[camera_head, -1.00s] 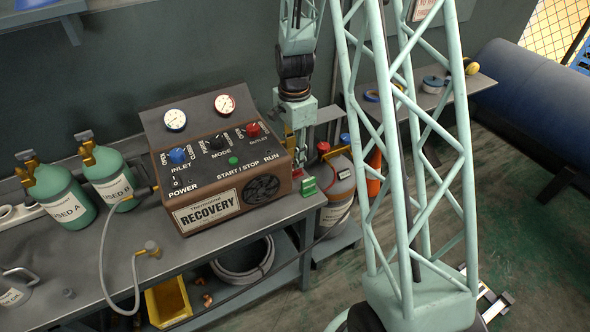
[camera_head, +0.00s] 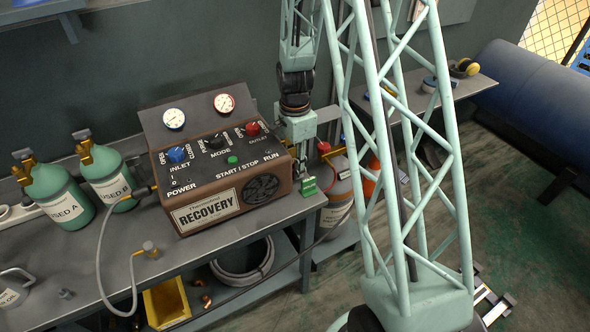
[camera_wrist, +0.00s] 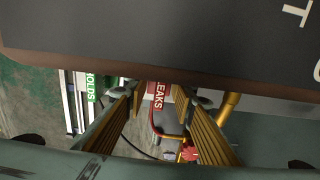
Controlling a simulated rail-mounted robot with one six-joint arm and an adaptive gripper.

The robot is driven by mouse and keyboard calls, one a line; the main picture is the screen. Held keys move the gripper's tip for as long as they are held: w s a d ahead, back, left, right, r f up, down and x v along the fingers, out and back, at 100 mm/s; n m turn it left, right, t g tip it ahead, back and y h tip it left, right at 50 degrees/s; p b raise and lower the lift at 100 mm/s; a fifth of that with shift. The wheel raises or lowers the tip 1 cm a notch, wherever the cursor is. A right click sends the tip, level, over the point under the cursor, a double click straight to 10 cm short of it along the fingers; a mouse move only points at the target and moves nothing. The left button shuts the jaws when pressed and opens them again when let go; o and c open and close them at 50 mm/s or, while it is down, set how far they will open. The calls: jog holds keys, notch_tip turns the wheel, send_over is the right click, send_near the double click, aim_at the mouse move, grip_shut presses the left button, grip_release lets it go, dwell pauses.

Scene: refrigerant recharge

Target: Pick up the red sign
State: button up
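The red sign (camera_wrist: 159,98), with white letters reading "LEAKS", shows in the wrist view between the two fingers of my gripper (camera_wrist: 158,92). The fingers are apart, with gaps visible beside the sign, so the gripper is open. Whether either finger touches it I cannot tell. In the head view my gripper (camera_head: 302,158) points down just right of the recovery machine, at the bench's right end. The red sign is not visible there. A green sign (camera_head: 309,187) stands by the bench edge; it also shows in the wrist view (camera_wrist: 91,88), left of the fingers, reading "HOLDS".
The brown recovery machine (camera_head: 222,200) stands close left of my gripper; its dark top fills the upper wrist view. A grey cylinder (camera_head: 340,190) with a red and a blue valve stands right of the bench. Green cylinders (camera_head: 58,195) stand at the far left.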

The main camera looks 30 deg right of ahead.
grip_shut()
jog(key=shift+r, duration=0.1)
dwell(0.4)
jog(key=shift+r+p, duration=1)
jog(key=shift+r, duration=3.95)
